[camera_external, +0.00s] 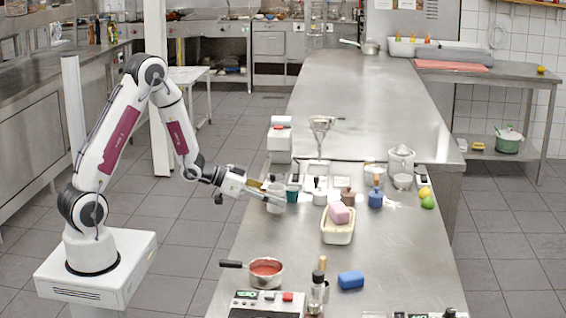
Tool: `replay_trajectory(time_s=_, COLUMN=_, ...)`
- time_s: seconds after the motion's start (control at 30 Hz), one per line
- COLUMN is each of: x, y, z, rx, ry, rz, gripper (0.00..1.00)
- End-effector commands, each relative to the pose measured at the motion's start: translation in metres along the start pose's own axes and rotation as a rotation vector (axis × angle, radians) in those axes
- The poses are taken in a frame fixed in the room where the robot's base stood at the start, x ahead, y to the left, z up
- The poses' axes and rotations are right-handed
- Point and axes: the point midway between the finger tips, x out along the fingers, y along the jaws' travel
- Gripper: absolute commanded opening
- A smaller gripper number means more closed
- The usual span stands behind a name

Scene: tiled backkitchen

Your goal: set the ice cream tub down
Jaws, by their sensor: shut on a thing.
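My gripper (268,191) reaches in from the left over the near part of the steel counter. It is shut on a small whitish round tub (276,205), which I take to be the ice cream tub. The fingers cover part of it. The tub looks upright, but I cannot tell whether its base touches the counter. A teal cup (293,194) stands close to its right.
A cream rectangular container (338,236) with a pink block (339,213) stands to the right. A saucepan (265,274), a blue block (351,280) and a scale (266,306) are nearer. Several small items crowd behind the gripper. The far counter (350,100) is mostly clear.

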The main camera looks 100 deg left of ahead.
Motion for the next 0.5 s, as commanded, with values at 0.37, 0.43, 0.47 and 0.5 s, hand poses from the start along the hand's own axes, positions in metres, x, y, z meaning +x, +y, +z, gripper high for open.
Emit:
replay_trajectory(time_s=0.37, x=-0.016, y=0.000, z=-0.041, rx=0.003, ry=0.004, rz=0.000, gripper=0.16)
replay_trajectory(time_s=0.43, x=-0.020, y=0.000, z=-0.048, rx=0.002, ry=0.004, rz=-0.001, gripper=0.16)
replay_trajectory(time_s=0.47, x=-0.021, y=0.000, z=-0.051, rx=0.002, ry=0.003, rz=-0.001, gripper=0.16)
replay_trajectory(time_s=0.5, x=-0.022, y=0.000, z=-0.055, rx=0.002, ry=0.003, rz=0.000, gripper=0.16)
